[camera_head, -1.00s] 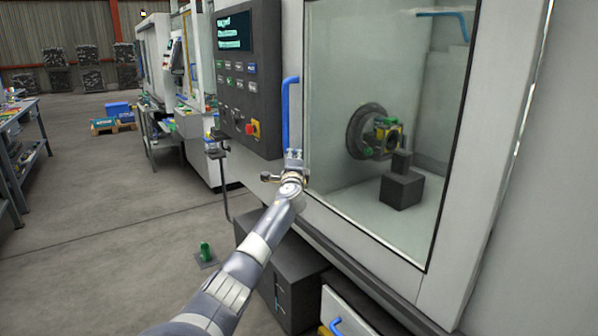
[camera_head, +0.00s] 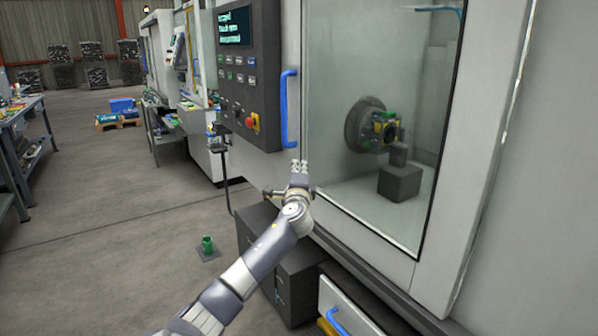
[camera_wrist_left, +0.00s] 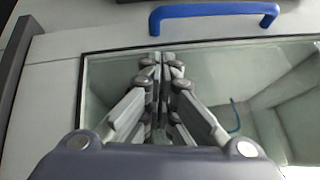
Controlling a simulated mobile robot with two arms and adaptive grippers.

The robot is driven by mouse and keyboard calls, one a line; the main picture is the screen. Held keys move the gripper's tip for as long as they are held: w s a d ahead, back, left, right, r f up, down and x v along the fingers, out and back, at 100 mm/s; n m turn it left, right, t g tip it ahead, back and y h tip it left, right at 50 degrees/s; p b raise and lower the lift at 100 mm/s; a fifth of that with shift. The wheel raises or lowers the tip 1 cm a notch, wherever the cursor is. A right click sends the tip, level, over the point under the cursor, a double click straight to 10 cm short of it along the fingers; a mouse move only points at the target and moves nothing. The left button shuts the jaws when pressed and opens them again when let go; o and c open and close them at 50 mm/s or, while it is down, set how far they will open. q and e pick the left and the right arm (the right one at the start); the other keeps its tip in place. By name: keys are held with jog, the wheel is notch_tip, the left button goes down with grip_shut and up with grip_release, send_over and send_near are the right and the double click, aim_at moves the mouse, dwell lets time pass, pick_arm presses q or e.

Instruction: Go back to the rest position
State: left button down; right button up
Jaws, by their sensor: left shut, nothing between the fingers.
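My left gripper (camera_head: 299,166) is in front of the machine, just below the blue door handle (camera_head: 289,108) and apart from it. In the left wrist view the fingers (camera_wrist_left: 162,62) are together and empty, in front of the door window. The blue handle (camera_wrist_left: 214,10) crosses the top of that view, beyond the fingertips. The machine door (camera_head: 375,120) is shut. My right gripper is not in view.
The control panel (camera_head: 247,75) with its red stop button stands left of the handle. Dark boxes (camera_head: 293,283) and an open drawer with a blue handle (camera_head: 338,322) lie below. A green piece (camera_head: 208,244) stands on the floor.

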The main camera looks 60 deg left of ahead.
pick_arm(q)
jog(key=shift+s+d+f, duration=0.1)
jog(key=shift+s+d, duration=0.25)
jog(key=shift+d, duration=0.2)
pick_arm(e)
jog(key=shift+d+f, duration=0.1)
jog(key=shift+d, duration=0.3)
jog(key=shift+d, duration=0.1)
